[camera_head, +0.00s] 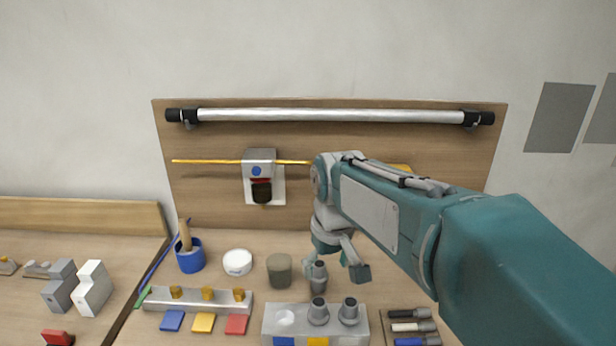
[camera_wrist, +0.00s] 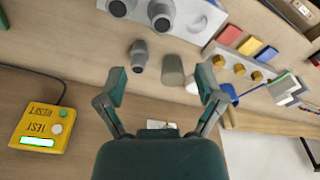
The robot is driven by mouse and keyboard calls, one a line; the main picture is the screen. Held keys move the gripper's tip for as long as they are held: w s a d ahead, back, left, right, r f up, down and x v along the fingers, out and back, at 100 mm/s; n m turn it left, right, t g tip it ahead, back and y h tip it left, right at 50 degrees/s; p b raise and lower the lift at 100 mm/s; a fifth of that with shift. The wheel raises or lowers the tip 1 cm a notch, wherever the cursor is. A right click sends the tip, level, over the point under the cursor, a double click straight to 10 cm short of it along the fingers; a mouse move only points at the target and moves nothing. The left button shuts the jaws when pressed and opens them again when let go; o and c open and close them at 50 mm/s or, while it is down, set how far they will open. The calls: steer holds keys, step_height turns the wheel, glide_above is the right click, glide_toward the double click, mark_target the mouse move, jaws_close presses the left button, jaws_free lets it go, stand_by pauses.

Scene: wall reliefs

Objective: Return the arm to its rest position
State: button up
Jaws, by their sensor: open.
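My teal arm reaches in from the right in the head view. My gripper (camera_head: 337,270) points down over the table and is open. In the wrist view its two fingers (camera_wrist: 161,72) are spread wide with nothing held between them. A grey stepped piece (camera_head: 319,277) stands on the table close to the gripper; it also shows in the wrist view (camera_wrist: 139,56), beyond the fingertips and apart from them. A grey-green cup (camera_head: 279,270) stands to its left. A pale block (camera_head: 300,336) in front carries two similar grey pieces (camera_head: 318,312) and one empty-looking round socket.
A wooden back panel holds a metal bar (camera_head: 330,116) and a yellow rod. A blue cup (camera_head: 190,260), a white bowl (camera_head: 237,262) and a rail with brass knobs (camera_head: 200,300) stand left. Dark-capped markers (camera_head: 410,326) lie right. A yellow test box (camera_wrist: 42,122) shows in the wrist view.

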steer(key=s+d+f+m+t, duration=0.1)
steer(key=s+d+m+t, duration=0.1)
steer(key=s+d, duration=0.3)
steer(key=s+d+m+t, duration=0.2)
steer(key=s+d, duration=0.4)
steer(key=s, duration=0.6)
steer(key=shift+s+d+f+m+h, duration=0.2)
steer(key=shift+s+f+m+h, duration=0.1)
steer(key=shift+f+m, duration=0.1)
